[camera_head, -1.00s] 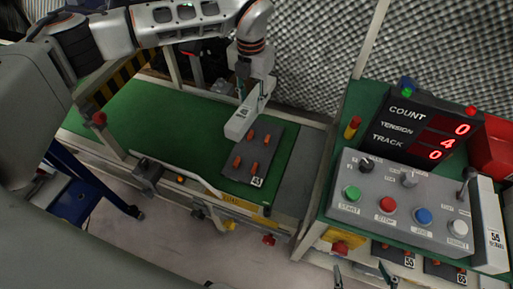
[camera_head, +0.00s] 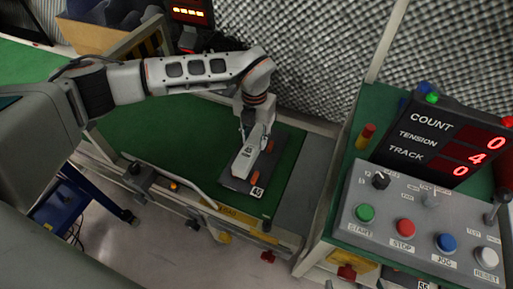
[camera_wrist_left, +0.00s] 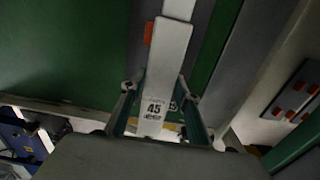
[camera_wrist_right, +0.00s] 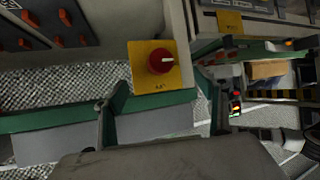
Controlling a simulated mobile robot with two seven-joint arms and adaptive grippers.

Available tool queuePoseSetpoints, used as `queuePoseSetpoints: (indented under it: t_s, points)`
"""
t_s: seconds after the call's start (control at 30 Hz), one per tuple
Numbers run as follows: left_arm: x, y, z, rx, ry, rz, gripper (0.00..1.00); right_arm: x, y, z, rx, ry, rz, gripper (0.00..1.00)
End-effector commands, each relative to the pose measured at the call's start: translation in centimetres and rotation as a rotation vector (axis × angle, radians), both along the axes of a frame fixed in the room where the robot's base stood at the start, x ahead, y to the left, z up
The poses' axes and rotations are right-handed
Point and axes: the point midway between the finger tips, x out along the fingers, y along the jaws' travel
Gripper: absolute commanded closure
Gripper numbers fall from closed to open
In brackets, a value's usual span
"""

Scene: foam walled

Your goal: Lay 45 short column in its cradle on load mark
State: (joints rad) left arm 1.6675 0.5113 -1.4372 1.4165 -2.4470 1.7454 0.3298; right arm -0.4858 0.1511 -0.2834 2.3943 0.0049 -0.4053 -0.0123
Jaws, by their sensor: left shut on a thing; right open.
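The short column (camera_head: 245,160) is a pale bar; it also shows in the left wrist view (camera_wrist_left: 168,60), with a "45" label. My left gripper (camera_head: 262,132) is shut on it, with its fingers on either side in the left wrist view (camera_wrist_left: 160,97). The cradle (camera_head: 284,148) is a dark plate labelled 45 with orange pegs, lying on the green belt. The column is over the cradle, covering its left pegs. I cannot tell whether it touches the plate. My right gripper (camera_wrist_right: 160,105) is open and empty in the right wrist view.
The control panel (camera_head: 415,225) with coloured buttons and the count display (camera_head: 440,138) stand to the right. A rail (camera_head: 170,172) runs along the belt's front. A red knob on a yellow plate (camera_wrist_right: 160,62) is ahead of my right gripper. The belt (camera_head: 150,130) left of the cradle is clear.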

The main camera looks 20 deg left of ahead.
Motion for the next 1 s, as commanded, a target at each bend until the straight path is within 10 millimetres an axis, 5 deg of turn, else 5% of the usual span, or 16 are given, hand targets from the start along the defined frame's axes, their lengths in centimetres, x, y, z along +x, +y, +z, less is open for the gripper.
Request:
queuePoseSetpoints:
  t_s: [0.17,0.5,0.9,0.93,1.0]
  points:
    - [0.1,-0.1,-0.6,-0.002,-0.004,-0.001,1.00,0.0,0.1,0.0,0.010,0.001,-0.009,0.28]
    - [-0.1,-0.1,-5.7,-0.003,0.003,0.000,1.00,0.2,1.4,0.4,0.068,-0.004,-0.014,0.28]
    - [0.2,-0.1,-5.6,-0.002,-0.008,-0.001,1.00,0.9,1.4,1.5,0.076,-0.031,-0.017,0.28]
    - [0.1,0.0,-5.7,-0.001,-0.005,-0.001,0.64,0.9,1.4,1.4,0.075,-0.029,-0.017,0.28]
    - [0.1,0.0,-5.7,-0.001,-0.005,-0.001,0.53,0.7,1.4,1.1,0.073,-0.024,-0.016,0.28]
